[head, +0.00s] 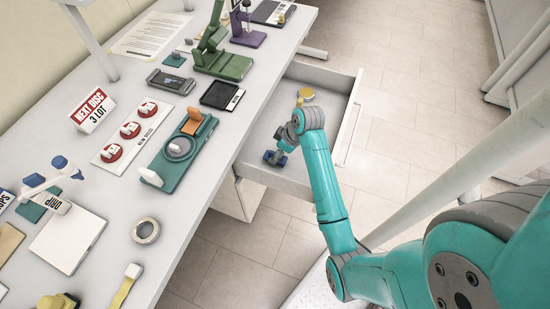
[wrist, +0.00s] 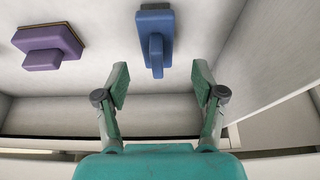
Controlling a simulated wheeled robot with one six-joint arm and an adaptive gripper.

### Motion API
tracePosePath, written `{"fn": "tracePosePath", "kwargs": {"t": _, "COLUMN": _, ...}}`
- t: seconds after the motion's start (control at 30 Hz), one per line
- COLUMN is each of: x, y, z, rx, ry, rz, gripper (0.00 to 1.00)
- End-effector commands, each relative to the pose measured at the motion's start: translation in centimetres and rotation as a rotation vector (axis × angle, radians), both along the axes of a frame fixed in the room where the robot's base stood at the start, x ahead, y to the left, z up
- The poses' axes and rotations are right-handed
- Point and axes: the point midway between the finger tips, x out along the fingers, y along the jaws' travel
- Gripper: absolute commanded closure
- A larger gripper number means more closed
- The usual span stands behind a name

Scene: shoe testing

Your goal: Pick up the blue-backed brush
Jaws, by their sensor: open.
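The blue-backed brush (wrist: 154,38) lies on the drawer floor in the wrist view, top centre, with its narrow handle part pointing toward my gripper. My gripper (wrist: 160,86) is open and empty. The brush lies ahead of the fingertips, roughly in line with the gap between them, and I see no contact.
A purple block-like brush (wrist: 45,50) lies left of the blue one. The open drawer (head: 340,83) has low walls around my gripper. A yellow round item (head: 306,94) sits farther back in it. The cluttered white table (head: 203,222) stands to the left.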

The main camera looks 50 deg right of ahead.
Motion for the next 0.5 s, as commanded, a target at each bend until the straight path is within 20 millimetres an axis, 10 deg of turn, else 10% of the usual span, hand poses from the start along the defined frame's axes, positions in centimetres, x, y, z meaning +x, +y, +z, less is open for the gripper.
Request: {"fn": "tracePosePath", "kwargs": {"t": 0.5, "x": 1.9, "y": 0.5, "z": -4.7, "rx": -0.001, "ry": 0.000, "rz": 0.001, "gripper": 0.31}}
